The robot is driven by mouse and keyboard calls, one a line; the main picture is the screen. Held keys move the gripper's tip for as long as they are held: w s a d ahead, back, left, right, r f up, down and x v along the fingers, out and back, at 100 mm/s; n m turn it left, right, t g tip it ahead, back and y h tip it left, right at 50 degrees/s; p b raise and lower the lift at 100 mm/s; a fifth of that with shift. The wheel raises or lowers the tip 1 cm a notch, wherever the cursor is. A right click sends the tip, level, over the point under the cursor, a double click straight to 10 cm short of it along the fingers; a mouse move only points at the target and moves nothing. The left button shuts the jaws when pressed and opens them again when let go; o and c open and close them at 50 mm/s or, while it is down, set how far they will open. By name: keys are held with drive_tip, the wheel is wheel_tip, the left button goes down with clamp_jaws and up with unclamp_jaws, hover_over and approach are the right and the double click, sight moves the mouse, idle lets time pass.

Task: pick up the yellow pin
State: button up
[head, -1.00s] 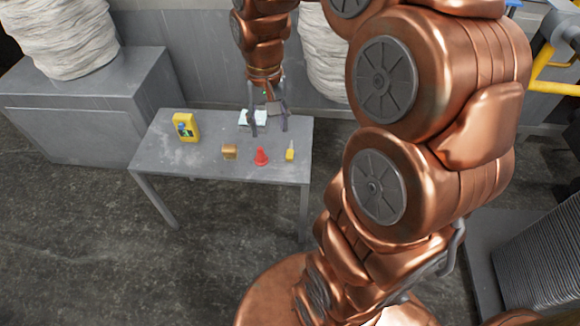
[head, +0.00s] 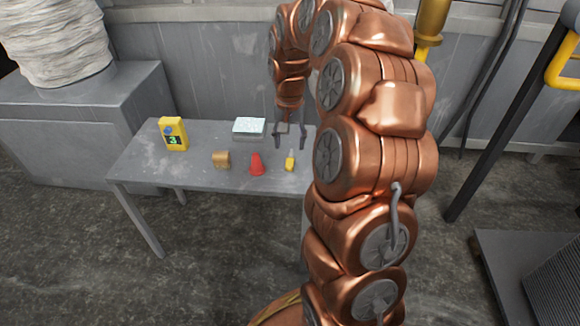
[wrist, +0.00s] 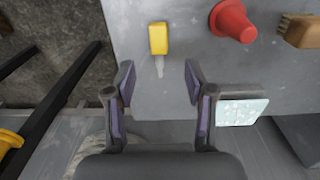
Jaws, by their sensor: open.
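The yellow pin (head: 290,162) lies on the grey table near its right end, beside a red cone. In the wrist view the yellow pin (wrist: 158,40) shows a yellow block end and a thin pale tip that points toward my gripper. My gripper (head: 289,145) is open and empty above the table, a little behind the pin. In the wrist view my gripper (wrist: 158,78) has its two fingers spread, with the pin ahead of the gap and touching neither finger.
On the table (head: 195,178) stand a red cone (head: 257,164), a brown brush-like block (head: 221,160), a yellow device (head: 173,134) with a green display and a pale box (head: 249,127). The cone is closest to the pin. The table's front middle is clear.

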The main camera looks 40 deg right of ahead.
sight(290, 160)
drive_tip(key=shift+s+f+b, duration=0.15)
drive_tip(key=shift+f+b, duration=1.4)
drive_tip(key=shift+f, duration=1.6)
clamp_jaws()
